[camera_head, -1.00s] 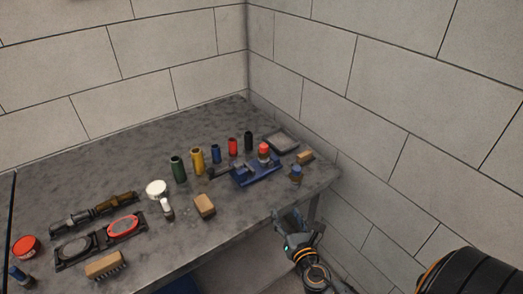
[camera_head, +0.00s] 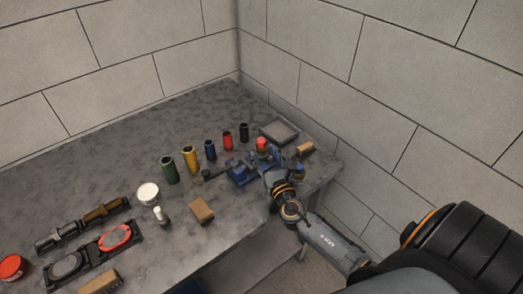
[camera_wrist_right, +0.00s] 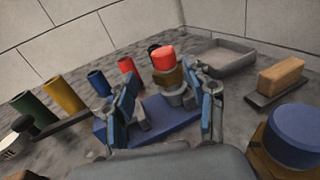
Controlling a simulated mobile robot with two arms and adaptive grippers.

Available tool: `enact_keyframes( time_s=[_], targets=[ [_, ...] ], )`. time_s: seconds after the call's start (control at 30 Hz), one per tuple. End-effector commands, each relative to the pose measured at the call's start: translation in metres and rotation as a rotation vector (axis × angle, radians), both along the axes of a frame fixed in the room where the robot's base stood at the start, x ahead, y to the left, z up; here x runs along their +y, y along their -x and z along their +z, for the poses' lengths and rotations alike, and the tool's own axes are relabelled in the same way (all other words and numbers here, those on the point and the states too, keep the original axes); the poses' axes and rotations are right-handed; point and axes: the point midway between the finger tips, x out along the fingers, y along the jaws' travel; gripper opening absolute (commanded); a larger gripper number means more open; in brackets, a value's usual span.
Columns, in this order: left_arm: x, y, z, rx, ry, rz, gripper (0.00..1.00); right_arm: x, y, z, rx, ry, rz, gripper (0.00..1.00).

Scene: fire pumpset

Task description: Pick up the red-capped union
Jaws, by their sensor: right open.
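The red-capped union (camera_head: 261,144) stands upright at the blue vise (camera_head: 240,174) near the right end of the grey bench. In the right wrist view the union (camera_wrist_right: 164,58) shows a red cap over a brass-coloured ring and a pale metal lower part, and the blue vise base (camera_wrist_right: 150,120) lies below it. My right gripper (camera_head: 281,168) is over the bench's front edge, close to the vise. In the right wrist view its two blue-padded fingers (camera_wrist_right: 168,103) are apart, with the union beyond and between them. The union's lower end is partly hidden. My left gripper is out of view.
Green (camera_head: 169,170), yellow (camera_head: 190,159), blue, red and black cylinders stand in a row left of the vise. A grey tray (camera_head: 280,132) and a brush (camera_head: 304,149) lie behind. A blue-capped fitting (camera_wrist_right: 295,136) is close on the right. Walls bound the corner.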

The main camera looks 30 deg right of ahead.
Motion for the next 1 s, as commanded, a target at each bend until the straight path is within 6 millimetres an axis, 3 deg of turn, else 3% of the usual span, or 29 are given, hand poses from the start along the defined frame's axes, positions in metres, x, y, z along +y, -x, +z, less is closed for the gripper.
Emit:
enact_keyframes(
  time_s=[0.3, 0.5, 0.77, 1.0],
  targets=[
    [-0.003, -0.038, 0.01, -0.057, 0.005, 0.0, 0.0, -0.015, -0.031, 0.003, 0.001, 0.002, 0.0, 0.55],
    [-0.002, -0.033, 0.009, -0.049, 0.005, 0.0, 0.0, -0.021, -0.052, 0.001, 0.001, -0.001, 0.001, 0.55],
    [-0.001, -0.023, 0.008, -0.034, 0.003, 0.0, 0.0, -0.021, -0.054, 0.0, 0.001, 0.0, 0.001, 0.55],
    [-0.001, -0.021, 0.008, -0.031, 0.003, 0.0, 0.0, -0.021, -0.054, 0.0, 0.001, -0.001, 0.001, 0.06]
  ],
)
